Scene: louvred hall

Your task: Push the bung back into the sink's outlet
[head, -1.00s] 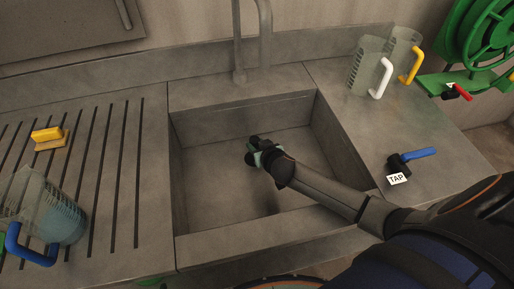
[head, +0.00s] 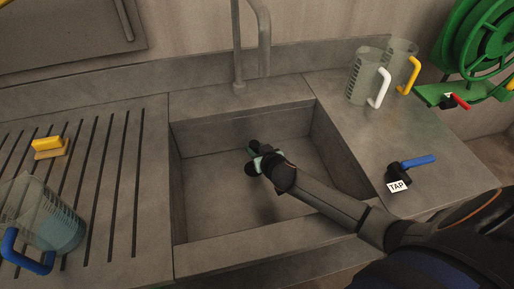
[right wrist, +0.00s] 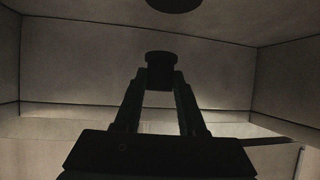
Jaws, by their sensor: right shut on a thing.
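The grey sink (head: 205,232) is set in the counter, and its basin looks empty of water. My right gripper (head: 256,158) reaches down into the basin from the right. In the right wrist view its two fingers (right wrist: 160,88) are shut on a dark bung (right wrist: 160,62), which sticks out past the fingertips. A dark round shape, likely the outlet (right wrist: 175,4), shows at the top edge of that view, apart from the bung in the picture. In the head view the bung and outlet are hard to tell from the dark fingertips. My left gripper is not in view.
A tap spout (head: 263,45) rises behind the sink. Two clear jugs (head: 366,75) and a blue-handled tap lever (head: 415,162) stand at right. The basin walls surround my arm.

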